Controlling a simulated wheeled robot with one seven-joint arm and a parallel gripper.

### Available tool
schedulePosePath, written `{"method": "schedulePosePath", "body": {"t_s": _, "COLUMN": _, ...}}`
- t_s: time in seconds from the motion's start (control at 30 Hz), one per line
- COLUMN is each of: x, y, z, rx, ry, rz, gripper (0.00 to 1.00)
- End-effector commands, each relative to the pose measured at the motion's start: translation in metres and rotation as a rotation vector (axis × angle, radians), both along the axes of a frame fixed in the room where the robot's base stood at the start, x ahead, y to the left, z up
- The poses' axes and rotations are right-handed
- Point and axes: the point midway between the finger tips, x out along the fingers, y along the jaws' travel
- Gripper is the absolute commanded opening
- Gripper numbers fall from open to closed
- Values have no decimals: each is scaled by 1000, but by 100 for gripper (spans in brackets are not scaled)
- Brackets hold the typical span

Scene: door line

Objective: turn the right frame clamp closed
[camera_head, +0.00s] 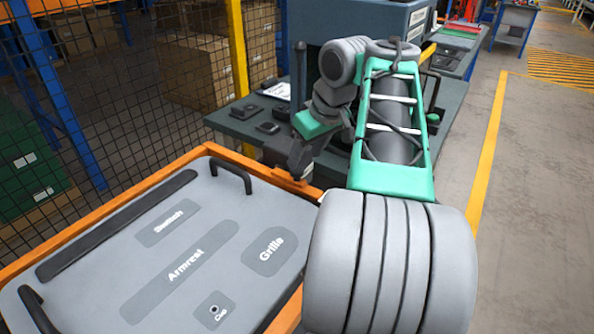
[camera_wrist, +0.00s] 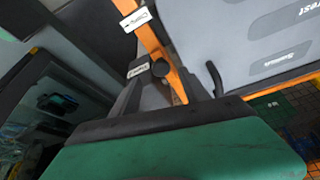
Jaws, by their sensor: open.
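My gripper (camera_head: 290,170) is low over the far right corner of the orange frame (camera_head: 105,203), its jaws partly hidden by its own body. In the wrist view my gripper (camera_wrist: 163,82) is open, its dark fingers apart in front of its green body. A dark round knob (camera_wrist: 160,69), apparently the frame clamp, shows between the fingers beside the orange bar (camera_wrist: 153,42). I cannot tell whether the fingers touch it or how far it is turned. A small pale label (camera_wrist: 138,70) is left of the knob, and a white arrow label (camera_wrist: 137,18) is farther along the bar.
A grey panel (camera_head: 100,265) with marked recesses and black handles (camera_head: 232,172) lies inside the frame. A dark workbench (camera_head: 235,124) with small black parts stands behind. A mesh fence (camera_head: 110,100) runs along the left. The floor (camera_head: 540,170) at right is clear.

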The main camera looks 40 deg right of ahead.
Motion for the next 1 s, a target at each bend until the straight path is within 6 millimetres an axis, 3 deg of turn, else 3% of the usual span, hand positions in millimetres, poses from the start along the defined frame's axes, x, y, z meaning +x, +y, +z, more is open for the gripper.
{"method": "schedulePosePath", "body": {"t_s": 0.03, "x": 5, "y": 2, "z": -17, "rx": 3, "ry": 0, "rz": 3, "gripper": 53}}
{"method": "schedulePosePath", "body": {"t_s": 0.2, "x": 15, "y": 3, "z": -39, "rx": 1, "ry": -1, "rz": 1, "gripper": 53}}
{"method": "schedulePosePath", "body": {"t_s": 0.53, "x": 18, "y": 1, "z": -44, "rx": 0, "ry": -1, "rz": -2, "gripper": 53}}
{"method": "schedulePosePath", "body": {"t_s": 1.0, "x": 18, "y": 1, "z": -44, "rx": 0, "ry": -1, "rz": -3, "gripper": 16}}
